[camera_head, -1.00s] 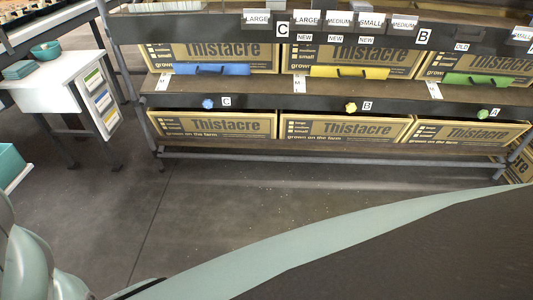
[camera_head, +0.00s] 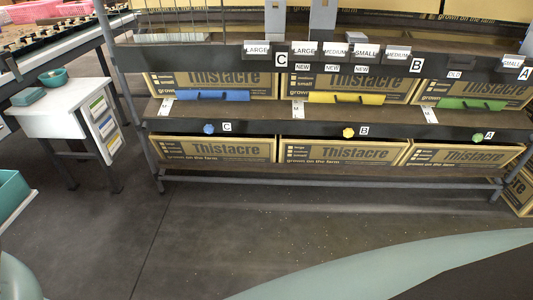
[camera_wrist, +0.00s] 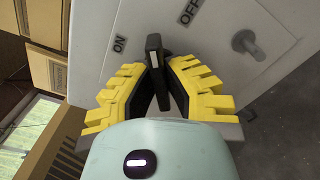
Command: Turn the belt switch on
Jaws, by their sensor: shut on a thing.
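The belt switch is a grey box (camera_wrist: 225,22) with ON and OFF labels, seen in the wrist view. Its black lever (camera_wrist: 154,62) points toward the bottom of the picture, between the yellow fingers of my gripper (camera_wrist: 157,78). My gripper is shut on the lever near its end. The ON label (camera_wrist: 119,44) is left of the lever and the OFF label (camera_wrist: 189,12) is up and to the right. A grey knob (camera_wrist: 247,42) sits on the box at right. The switch is not seen in the head view.
In the head view, a shelf rack (camera_head: 330,123) holds several Thistacre cartons (camera_head: 215,150). A white side table (camera_head: 58,118) with teal bowls stands at left. Open floor (camera_head: 250,220) lies in front. In the wrist view, cardboard boxes (camera_wrist: 45,25) are at left.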

